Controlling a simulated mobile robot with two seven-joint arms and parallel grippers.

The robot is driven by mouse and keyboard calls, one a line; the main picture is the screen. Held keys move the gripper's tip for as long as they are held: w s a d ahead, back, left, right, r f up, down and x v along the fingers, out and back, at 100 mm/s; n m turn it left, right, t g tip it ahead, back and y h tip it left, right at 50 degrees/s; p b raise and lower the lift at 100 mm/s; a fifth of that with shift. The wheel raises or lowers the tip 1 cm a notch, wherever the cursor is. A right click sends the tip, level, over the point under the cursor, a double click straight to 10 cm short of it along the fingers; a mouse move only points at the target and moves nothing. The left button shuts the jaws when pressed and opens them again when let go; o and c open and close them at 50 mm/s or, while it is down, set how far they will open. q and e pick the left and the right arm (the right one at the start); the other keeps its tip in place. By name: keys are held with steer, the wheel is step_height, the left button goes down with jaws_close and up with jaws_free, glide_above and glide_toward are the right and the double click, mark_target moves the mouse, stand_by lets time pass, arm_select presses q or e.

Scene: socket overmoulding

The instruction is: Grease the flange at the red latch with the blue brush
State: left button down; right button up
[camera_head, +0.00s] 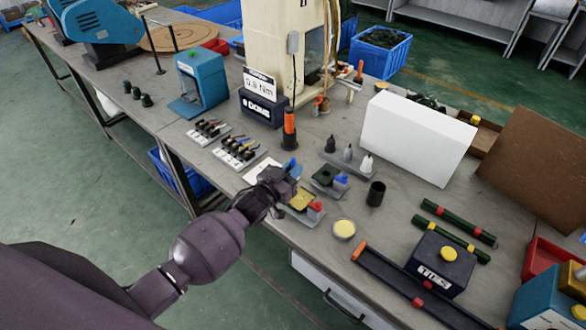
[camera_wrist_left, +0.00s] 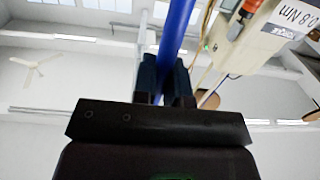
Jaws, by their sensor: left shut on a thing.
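My left gripper (camera_head: 282,184) is shut on the blue brush, whose blue handle (camera_wrist_left: 178,28) rises between the fingers in the left wrist view. In the head view a blue piece (camera_head: 290,165), likely its handle, shows just above the gripper. The brush's bristles are hidden. A red latch (camera_head: 315,207) sits just right of the gripper, on a grey fixture beside a yellow part (camera_head: 301,200). The gripper partly covers this fixture, and I cannot tell whether the brush touches the flange. My right gripper is not in view.
A round tin with pale yellow contents (camera_head: 344,229) stands right of the red latch. A similar fixture with a blue latch (camera_head: 341,180) lies behind. A black cup (camera_head: 376,194), small bottles (camera_head: 348,153) and an orange-topped tool (camera_head: 289,125) stand nearby.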

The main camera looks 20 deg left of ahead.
arm_select(q)
steer(key=shift+s+a+p, duration=0.25)
steer(key=shift+s+p, duration=0.15)
steer(key=shift+s, duration=0.3)
steer(key=shift+w, duration=0.15)
steer(key=shift+b+x, duration=0.3)
steer(key=shift+x, duration=0.45)
steer(key=shift+p+v, duration=0.55)
steer(key=shift+v, duration=0.35)
